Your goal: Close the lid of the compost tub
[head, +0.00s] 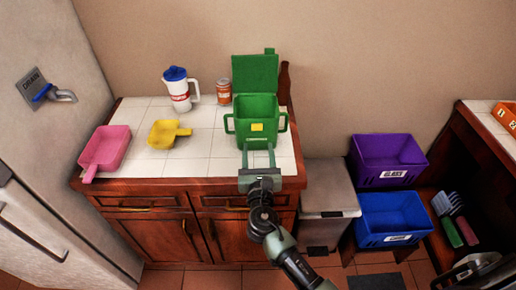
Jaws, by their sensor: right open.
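The green compost tub (248,133) stands on the white tiled counter, with a handle on each side and a yellow label on its front. Its green lid (256,74) is open, standing upright at the back of the tub. My right gripper (258,151) is open, its two fingers apart and pointing at the tub's lower front. It looks empty; whether the fingertips touch the tub I cannot tell. My left gripper is not in view.
A pink scoop (107,148), yellow scoop (166,133), white jug (179,92) and orange can (224,92) stand left of the tub. Purple (360,175) and blue (365,230) bins and a grey bin (326,188) are on the right. The wall is close behind the lid.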

